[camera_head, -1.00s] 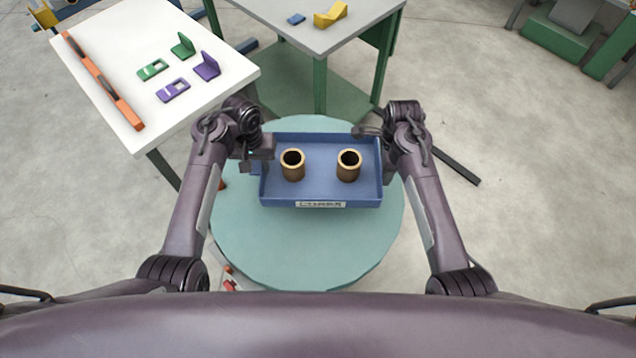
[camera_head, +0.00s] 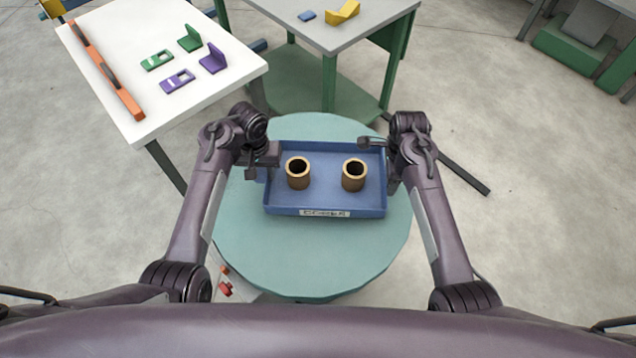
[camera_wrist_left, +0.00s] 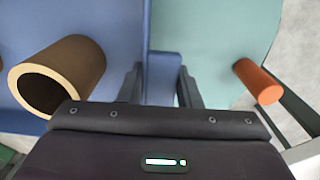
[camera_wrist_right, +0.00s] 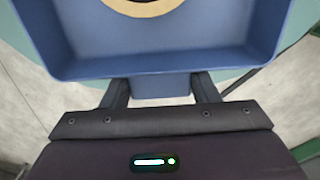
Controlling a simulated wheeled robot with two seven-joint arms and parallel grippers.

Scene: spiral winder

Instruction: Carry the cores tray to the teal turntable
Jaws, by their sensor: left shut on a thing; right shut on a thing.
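The blue cores tray (camera_head: 325,203) is over the teal turntable (camera_head: 320,262) in the head view, with two brown tube cores (camera_head: 298,174) (camera_head: 353,175) standing in it. Whether the tray's bottom touches the turntable I cannot tell. My left gripper (camera_head: 262,172) is shut on the tray's left side; the left wrist view shows its fingers around a blue handle (camera_wrist_left: 162,78). My right gripper (camera_head: 389,172) is at the right side; the right wrist view shows its fingers around the other blue handle (camera_wrist_right: 160,86).
A white table (camera_head: 150,112) at the left holds an orange bar, green and purple parts. A grey table with green legs (camera_head: 330,35) stands behind the turntable, with a yellow part (camera_head: 343,12) on it. An orange cylinder (camera_wrist_left: 258,82) shows in the left wrist view. Open floor lies at the right.

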